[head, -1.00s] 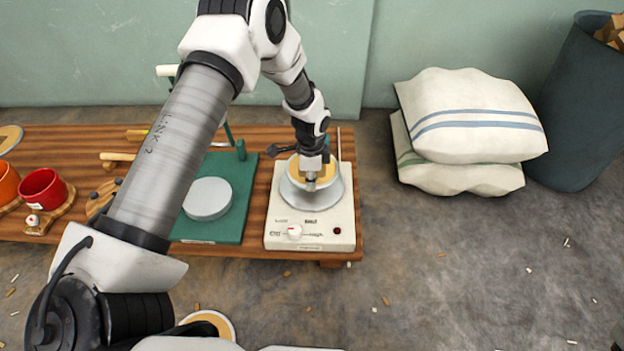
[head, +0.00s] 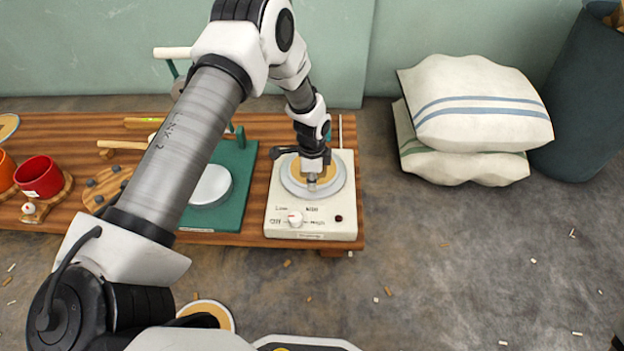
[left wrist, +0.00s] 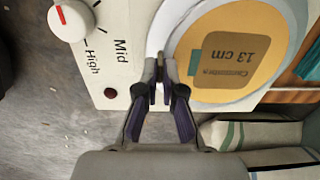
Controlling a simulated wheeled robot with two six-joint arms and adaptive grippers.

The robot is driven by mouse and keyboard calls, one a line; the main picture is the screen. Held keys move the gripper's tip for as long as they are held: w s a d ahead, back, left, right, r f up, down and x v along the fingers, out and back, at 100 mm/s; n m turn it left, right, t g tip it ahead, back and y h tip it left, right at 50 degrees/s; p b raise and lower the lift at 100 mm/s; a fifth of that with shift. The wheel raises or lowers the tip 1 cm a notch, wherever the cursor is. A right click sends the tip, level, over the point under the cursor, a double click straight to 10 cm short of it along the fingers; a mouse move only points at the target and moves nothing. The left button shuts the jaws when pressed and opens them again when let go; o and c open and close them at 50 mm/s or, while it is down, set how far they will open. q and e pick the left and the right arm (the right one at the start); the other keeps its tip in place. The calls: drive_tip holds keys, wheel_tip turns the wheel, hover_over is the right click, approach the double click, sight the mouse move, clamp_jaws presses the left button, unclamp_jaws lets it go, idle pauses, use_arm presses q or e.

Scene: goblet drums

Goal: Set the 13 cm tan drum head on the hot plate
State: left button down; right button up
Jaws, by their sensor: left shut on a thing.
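Whether the drum head touches the heating disc cannot be told. My right gripper is not in view.
The hot plate stands at the right end of a wooden bench (head: 250,225). A green base (head: 236,170) with a pale round block (head: 211,187) is to its left. A red pot (head: 39,177) stands further left. Sacks (head: 478,110) and a dark bin (head: 580,110) are at right.

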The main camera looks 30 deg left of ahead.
use_arm(q)
drive_tip(key=shift+f, duration=0.2)
idle(0.3)
drive_tip(key=c, duration=1.2)
unclamp_jaws()
wheel_tip(320, 180, up, 12)
